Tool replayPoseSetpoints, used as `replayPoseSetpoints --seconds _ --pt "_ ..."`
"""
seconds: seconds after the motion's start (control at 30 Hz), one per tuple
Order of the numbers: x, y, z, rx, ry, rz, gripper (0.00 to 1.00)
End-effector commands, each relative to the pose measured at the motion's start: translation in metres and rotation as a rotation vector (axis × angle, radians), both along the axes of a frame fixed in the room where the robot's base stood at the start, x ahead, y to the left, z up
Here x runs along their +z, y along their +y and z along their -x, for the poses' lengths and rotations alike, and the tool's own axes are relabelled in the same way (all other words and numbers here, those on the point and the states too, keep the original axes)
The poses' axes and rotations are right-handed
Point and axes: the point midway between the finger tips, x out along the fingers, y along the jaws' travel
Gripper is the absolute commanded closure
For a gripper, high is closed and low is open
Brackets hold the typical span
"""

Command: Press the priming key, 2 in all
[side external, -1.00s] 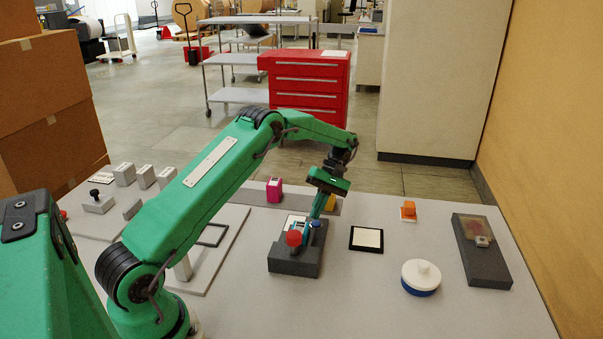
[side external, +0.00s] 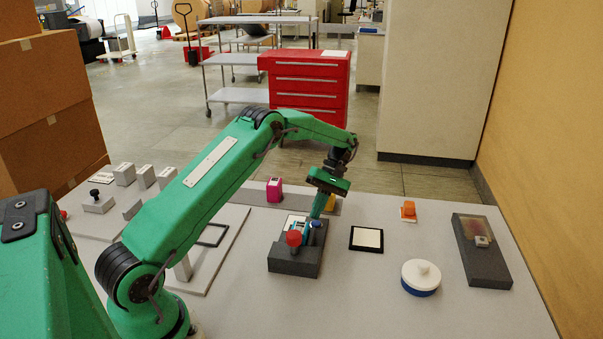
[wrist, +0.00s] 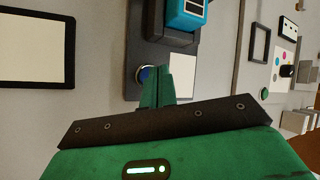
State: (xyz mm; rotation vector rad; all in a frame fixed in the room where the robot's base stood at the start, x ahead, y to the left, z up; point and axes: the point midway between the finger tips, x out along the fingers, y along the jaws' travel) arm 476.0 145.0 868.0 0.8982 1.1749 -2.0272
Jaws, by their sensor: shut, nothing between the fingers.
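A dark grey block (side external: 283,262) stands mid-table with a red round knob (side external: 293,239), a blue round button (side external: 317,224) and a teal part on it. No label shows which of these is the priming key. My gripper (side external: 313,216) points down over the block, its fingers shut together and empty. In the wrist view the fingertips (wrist: 158,70) are right beside the blue button (wrist: 145,73), which stays partly hidden. I cannot tell whether they touch it. On the right, a dark slab (side external: 488,268) has a window with a dark reddish patch (side external: 473,227).
A magenta block (side external: 274,189) stands behind. Free table lies around the jar.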

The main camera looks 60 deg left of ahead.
Motion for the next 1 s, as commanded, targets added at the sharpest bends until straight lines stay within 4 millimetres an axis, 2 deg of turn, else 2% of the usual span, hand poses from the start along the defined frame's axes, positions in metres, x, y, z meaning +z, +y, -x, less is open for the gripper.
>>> replayPoseSetpoints --seconds 1.0 --pt "-0.0089 -0.0026 -0.0008 -0.002 0.001 -0.003 1.00"
